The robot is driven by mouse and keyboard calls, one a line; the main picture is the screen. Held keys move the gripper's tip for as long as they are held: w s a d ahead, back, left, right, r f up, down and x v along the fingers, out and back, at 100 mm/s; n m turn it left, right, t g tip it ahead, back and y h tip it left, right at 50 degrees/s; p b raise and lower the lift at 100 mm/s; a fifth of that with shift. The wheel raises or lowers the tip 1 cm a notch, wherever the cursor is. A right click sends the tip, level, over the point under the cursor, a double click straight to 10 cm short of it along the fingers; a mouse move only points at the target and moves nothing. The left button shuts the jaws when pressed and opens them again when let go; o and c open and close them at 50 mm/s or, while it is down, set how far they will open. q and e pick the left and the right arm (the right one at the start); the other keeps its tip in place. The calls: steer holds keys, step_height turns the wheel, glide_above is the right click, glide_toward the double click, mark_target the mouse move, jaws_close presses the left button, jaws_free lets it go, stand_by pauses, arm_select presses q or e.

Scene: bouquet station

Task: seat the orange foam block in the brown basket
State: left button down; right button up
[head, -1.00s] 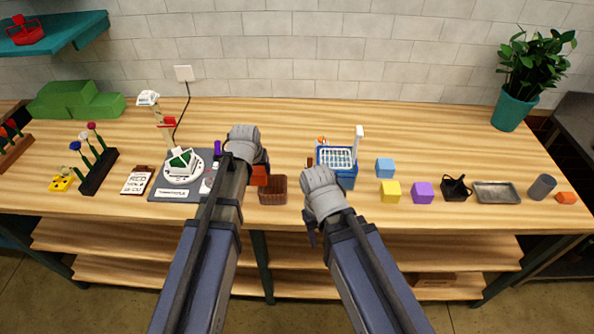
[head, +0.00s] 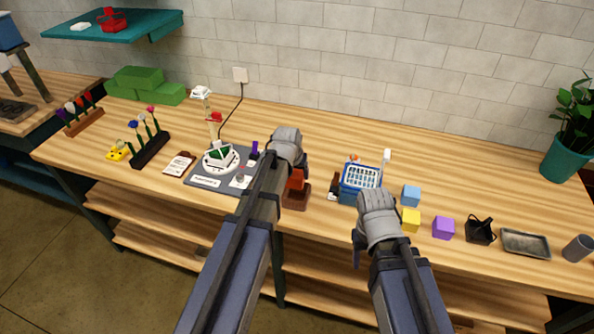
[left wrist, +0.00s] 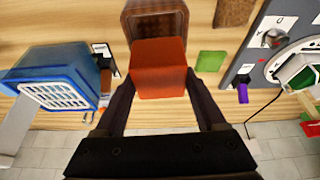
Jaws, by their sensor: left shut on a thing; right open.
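The orange foam block (head: 296,180) is held between the fingers of my left gripper (head: 301,167). In the left wrist view the block (left wrist: 158,68) fills the gap between the two fingers (left wrist: 158,92). The brown basket (head: 297,200) stands on the table just below the block, partly hidden by it and my arm. In the left wrist view the basket (left wrist: 152,22) shows beyond the block, which overlaps its edge; I cannot tell whether they touch. My right gripper (head: 362,235) is open, its fingers mostly hidden, over the table's front edge area.
A blue basket (head: 361,184) stands to the right of the brown one. A grey mat (head: 205,182) with a white turntable lies to the left. Blue (head: 411,195), yellow (head: 411,219) and purple (head: 444,228) cubes and a metal tray (head: 526,243) sit further right.

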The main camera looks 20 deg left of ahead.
arm_select(q)
steer(key=shift+d+f, duration=0.1)
steer(key=shift+f+b, duration=2.6)
steer(key=shift+b, duration=0.05)
jaws_free()
steer(key=shift+r, duration=0.1)
steer(key=shift+r+p, duration=3.4)
steer(key=shift+p, duration=0.1)
